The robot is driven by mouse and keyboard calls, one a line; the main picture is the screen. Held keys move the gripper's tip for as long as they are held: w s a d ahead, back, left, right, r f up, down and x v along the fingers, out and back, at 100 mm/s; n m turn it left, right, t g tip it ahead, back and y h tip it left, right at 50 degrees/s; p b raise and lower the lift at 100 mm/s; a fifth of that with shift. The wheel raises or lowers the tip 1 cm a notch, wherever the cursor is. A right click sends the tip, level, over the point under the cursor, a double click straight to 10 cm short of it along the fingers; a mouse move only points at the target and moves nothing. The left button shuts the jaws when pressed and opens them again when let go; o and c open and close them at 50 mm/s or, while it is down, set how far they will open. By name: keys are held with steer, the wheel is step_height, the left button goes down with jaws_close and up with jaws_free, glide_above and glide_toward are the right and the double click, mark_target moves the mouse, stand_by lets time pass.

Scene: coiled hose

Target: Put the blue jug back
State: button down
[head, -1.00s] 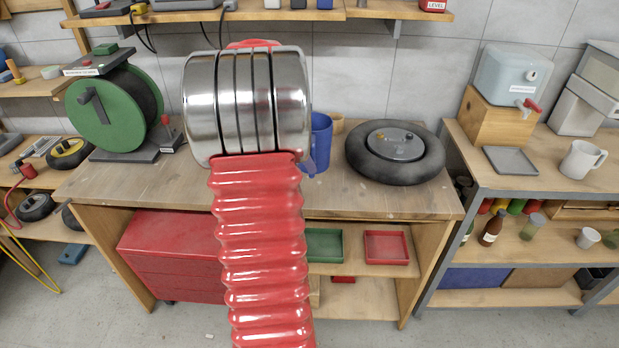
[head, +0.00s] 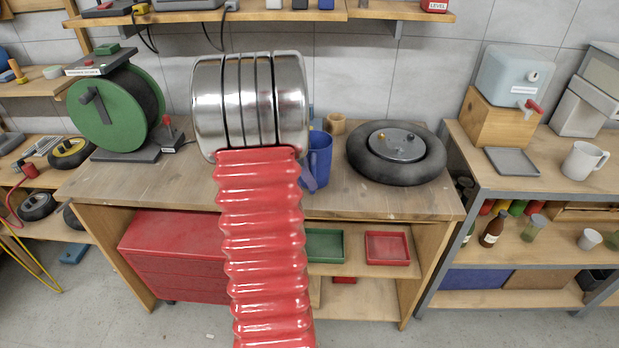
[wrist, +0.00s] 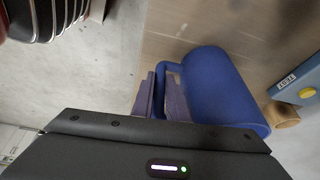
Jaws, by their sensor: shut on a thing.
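The blue jug (head: 322,150) is at the workbench, just right of my arm in the head view. In the wrist view the jug (wrist: 222,88) lies sideways in the picture, with its handle toward my gripper. My gripper (wrist: 161,96) is shut on the jug's handle, one purple-grey finger on each side. In the head view only a bit of a finger shows at the jug's lower left; my arm hides the rest. I cannot tell whether the jug's base touches the bench.
A wooden ring-shaped piece (head: 336,124) stands behind the jug. A black tyre with a grey hub (head: 397,147) lies to its right. A green reel (head: 104,112) stands on the left. The bench front (head: 370,203) is clear. A blue box marked TEST (wrist: 299,88) is near the jug.

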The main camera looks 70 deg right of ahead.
steer(key=c, duration=1.7)
jaws_free()
steer(key=shift+c, duration=0.2)
steer(key=shift+r, duration=0.1)
steer(key=v, duration=1.2)
steer(key=shift+a, duration=0.1)
